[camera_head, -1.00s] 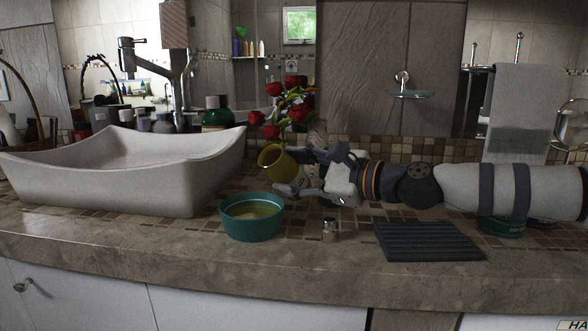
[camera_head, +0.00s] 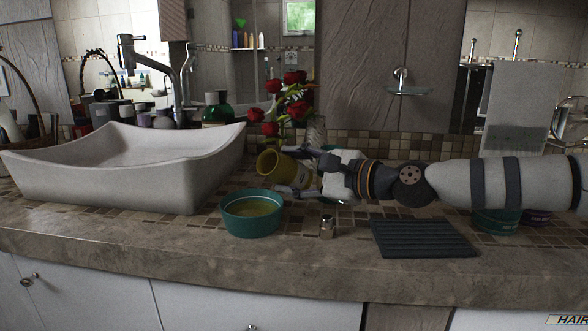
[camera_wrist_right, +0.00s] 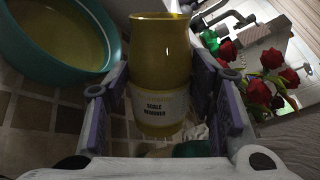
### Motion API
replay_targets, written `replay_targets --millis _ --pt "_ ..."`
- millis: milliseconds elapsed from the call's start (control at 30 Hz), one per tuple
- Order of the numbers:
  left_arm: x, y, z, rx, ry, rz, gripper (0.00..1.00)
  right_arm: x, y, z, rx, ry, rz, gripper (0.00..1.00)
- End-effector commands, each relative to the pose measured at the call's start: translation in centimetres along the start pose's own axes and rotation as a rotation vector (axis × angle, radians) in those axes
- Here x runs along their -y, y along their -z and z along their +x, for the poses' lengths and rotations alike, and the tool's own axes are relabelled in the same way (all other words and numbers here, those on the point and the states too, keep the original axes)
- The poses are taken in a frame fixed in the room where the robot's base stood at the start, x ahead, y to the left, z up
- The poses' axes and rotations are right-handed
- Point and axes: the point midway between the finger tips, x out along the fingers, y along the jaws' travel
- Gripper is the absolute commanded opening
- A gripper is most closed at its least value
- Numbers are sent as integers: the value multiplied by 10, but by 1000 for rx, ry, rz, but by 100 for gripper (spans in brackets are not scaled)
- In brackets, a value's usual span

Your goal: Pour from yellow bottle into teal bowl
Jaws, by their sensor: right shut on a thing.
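The yellow bottle (camera_head: 284,167) is held tilted in my right gripper (camera_head: 300,174), its open mouth facing left, above and right of the teal bowl. In the right wrist view the bottle (camera_wrist_right: 158,60) carries a label reading "SCALE REMOVER", with the gripper's fingers (camera_wrist_right: 160,95) on both sides of it. The teal bowl (camera_head: 252,225) stands on the counter and holds yellowish liquid; it also shows at upper left in the right wrist view (camera_wrist_right: 98,72). No stream shows between bottle and bowl. My left gripper is not in view.
A white basin (camera_head: 130,180) stands left of the bowl. A small metal-topped jar (camera_head: 327,227) and a dark ridged mat (camera_head: 424,239) lie to the right. Red roses (camera_head: 288,92) stand behind the gripper. Teal containers (camera_head: 496,221) sit under my right arm.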

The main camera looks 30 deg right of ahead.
Motion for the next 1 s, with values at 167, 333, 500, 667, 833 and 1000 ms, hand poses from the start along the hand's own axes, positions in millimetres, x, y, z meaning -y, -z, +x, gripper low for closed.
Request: replay_targets --millis 167,333,500,667,833,1000 --pt "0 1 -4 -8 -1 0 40 2 -1 0 -4 2 -34 13" --pt "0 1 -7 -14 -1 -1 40 2 -1 0 -8 1 -60 13" --pt "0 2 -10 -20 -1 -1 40 2 -2 0 -12 2 -88 13" --pt "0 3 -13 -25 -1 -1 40 2 -2 0 -16 1 -112 13" --pt "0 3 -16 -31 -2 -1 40 2 -2 0 -20 0 -138 13" --pt "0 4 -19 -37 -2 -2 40 2 -2 0 -24 1 -164 13"
